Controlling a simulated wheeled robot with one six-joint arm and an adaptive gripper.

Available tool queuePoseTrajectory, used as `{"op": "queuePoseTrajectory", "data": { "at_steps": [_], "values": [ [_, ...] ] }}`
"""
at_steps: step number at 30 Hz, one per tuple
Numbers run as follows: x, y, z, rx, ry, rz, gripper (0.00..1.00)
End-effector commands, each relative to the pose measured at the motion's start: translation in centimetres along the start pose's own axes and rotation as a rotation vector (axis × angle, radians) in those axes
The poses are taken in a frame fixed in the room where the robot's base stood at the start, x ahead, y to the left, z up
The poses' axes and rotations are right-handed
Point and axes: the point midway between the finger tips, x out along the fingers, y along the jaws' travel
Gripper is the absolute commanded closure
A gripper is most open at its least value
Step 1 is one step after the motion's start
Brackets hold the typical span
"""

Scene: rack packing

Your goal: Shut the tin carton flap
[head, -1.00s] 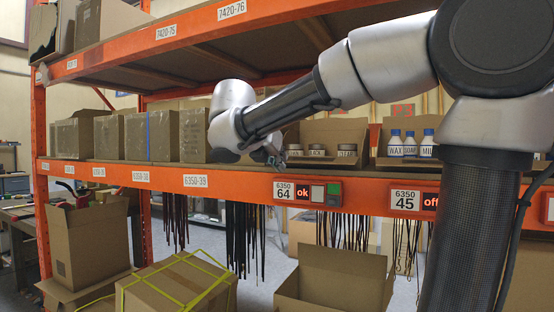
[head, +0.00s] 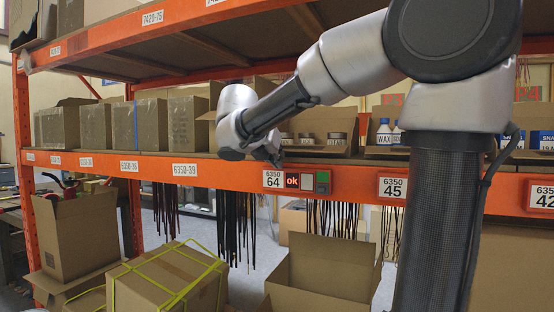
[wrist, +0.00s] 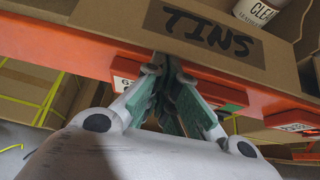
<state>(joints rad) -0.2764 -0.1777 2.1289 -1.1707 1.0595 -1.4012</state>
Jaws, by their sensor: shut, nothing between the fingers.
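The tin carton (head: 352,147) stands on the middle shelf with several small tins (head: 336,139) inside. Its front flap, marked TINS in the wrist view (wrist: 150,22), is folded out and lies open toward the shelf's front edge. A tin (wrist: 262,12) shows behind the flap in the wrist view. My gripper (head: 277,161) is at the front-left of the carton, by the orange beam. In the wrist view my gripper (wrist: 172,75) has its green-padded fingers close together and empty, just short of the flap; I cannot tell if they touch it.
The orange beam (head: 230,172) runs under the shelf, with a label and light box (head: 322,182) below the carton. A carton of bottles (head: 383,134) stands to the right, closed cartons (head: 148,124) to the left. Open and strapped boxes (head: 165,280) stand below.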

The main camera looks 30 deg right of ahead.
Motion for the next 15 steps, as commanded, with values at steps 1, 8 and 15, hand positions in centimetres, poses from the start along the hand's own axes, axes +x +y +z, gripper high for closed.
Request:
{"op": "queuePoseTrajectory", "data": {
  "at_steps": [1,8,15],
  "values": [
    [-0.1,0.0,0.2,0.002,0.011,0.001,1.00],
    [-0.9,0.1,1.1,0.005,0.109,0.002,1.00],
    [-2.1,0.1,3.1,0.007,0.312,0.001,1.00]
  ]
}}
